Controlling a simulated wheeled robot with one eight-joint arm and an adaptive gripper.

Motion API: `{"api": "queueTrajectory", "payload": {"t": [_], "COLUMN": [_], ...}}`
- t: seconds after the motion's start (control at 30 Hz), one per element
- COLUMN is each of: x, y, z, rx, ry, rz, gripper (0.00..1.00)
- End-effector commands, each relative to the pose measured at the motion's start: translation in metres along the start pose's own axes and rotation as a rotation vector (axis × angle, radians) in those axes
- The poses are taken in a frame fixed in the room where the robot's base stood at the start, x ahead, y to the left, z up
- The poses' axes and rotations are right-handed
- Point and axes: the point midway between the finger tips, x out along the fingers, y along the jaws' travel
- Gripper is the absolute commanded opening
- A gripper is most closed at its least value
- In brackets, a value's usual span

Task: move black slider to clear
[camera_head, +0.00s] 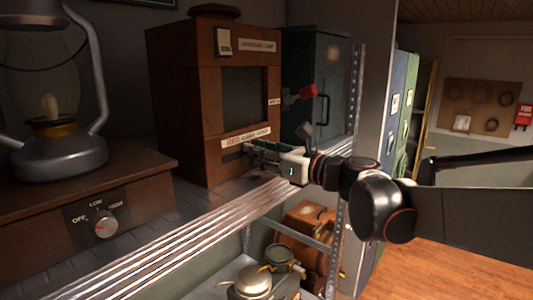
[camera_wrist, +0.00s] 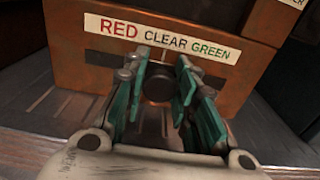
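The left finger is close to the knob and a gap shows on the right; contact is not clear. In the head view my gripper (camera_head: 258,150) hides the knob.
A red-handled lever (camera_head: 302,92) sticks out from the cabinet's right side, above my gripper. A dark metal box (camera_head: 315,75) stands behind. At left, a lantern (camera_head: 60,145) stands on a wooden base with an OFF/LOW/HIGH dial (camera_head: 105,226). A metal shelf edge (camera_head: 190,240) runs in front.

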Motion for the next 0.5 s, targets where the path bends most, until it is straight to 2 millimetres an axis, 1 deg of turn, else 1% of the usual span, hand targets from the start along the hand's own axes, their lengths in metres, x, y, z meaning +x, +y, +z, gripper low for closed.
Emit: {"api": "queueTrajectory", "payload": {"t": [0.03, 0.07, 0.37, 0.5], "x": [-0.0001, -0.0001, -0.0001, -0.0063], "y": [-0.0001, -0.0001, -0.0002, -0.0005], "z": [-0.0001, -0.0001, -0.0002, -0.0001], "rx": [0.0, 0.0, 0.0, 0.0], "ry": [0.0, 0.0, 0.0, 0.0], "rz": [0.0, 0.0, 0.0, -0.001], "gripper": [0.39, 0.46, 0.46, 0.46]}}
